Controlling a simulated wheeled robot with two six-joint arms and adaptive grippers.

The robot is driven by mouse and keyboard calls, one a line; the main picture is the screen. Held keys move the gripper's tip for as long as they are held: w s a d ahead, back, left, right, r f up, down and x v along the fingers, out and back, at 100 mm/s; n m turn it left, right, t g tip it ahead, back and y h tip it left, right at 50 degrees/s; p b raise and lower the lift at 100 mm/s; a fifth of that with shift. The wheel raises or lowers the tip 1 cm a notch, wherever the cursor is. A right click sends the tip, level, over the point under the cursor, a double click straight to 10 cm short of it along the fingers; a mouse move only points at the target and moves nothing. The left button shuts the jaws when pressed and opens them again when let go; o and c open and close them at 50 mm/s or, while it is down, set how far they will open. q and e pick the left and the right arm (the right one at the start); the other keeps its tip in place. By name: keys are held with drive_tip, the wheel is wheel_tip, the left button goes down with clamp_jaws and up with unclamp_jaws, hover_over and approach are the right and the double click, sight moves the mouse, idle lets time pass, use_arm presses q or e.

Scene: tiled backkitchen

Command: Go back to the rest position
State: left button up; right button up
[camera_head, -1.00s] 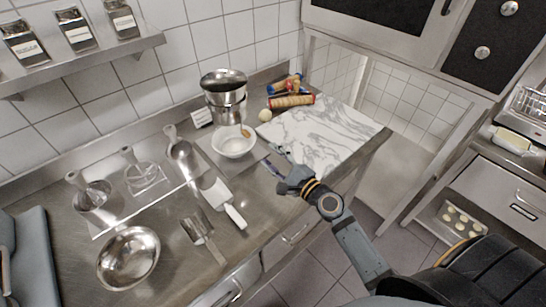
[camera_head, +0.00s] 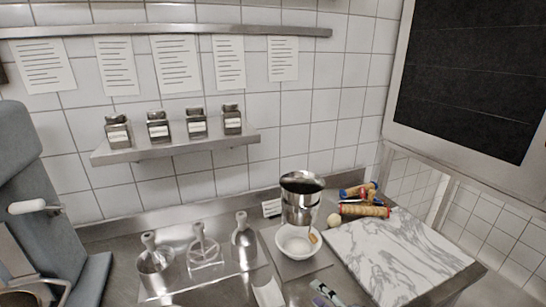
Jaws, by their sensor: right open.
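My right gripper (camera_head: 325,292) shows only at the bottom edge, over the counter just left of the marble board (camera_head: 400,258). Its jaws are open and nothing shows between them. Most of it and its arm are cut off by the frame. The left gripper itself is not in view.
A white bowl (camera_head: 295,243) stands in front of stacked metal pots (camera_head: 301,200). Several metal tools stand at the lower middle, including a scoop (camera_head: 244,243). A shelf (camera_head: 175,149) with jars spans the wall.

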drive_tip(key=s+f+n+g+h, duration=0.1)
drive_tip(key=s+f+n+g, duration=0.1)
drive_tip(key=s+n, duration=0.1)
drive_tip(key=s+d+f+n+g+h, duration=0.1)
drive_tip(key=s+f+n, duration=0.1)
drive_tip(key=s+n, duration=0.1)
drive_tip(key=s+d+f+n+g+h, duration=0.1)
drive_tip(key=s+f+n+g, duration=0.1)
drive_tip(key=s, duration=0.1)
drive_tip(key=shift+f+n+g+h, duration=0.3)
drive_tip(key=shift+f+n, duration=0.05)
drive_tip(key=shift+n, duration=0.05)
drive_tip(key=s+d+f+n+g+h, duration=0.1)
drive_tip(key=s+d+n+g+h, duration=0.3)
drive_tip(key=s+d, duration=0.45)
wheel_tip(320, 180, down, 26)
drive_tip(key=s+d+h+b, duration=0.1)
drive_tip(key=d+h, duration=0.1)
drive_tip(key=d, duration=0.1)
drive_tip(key=s+f+m+g+b, duration=0.1)
drive_tip(key=s+f+g, duration=0.1)
drive_tip(key=s+f, duration=1.7)
drive_tip(key=shift+s+d+f+y, duration=0.25)
drive_tip(key=shift+s+d+y, duration=0.1)
drive_tip(key=shift+d, duration=0.1)
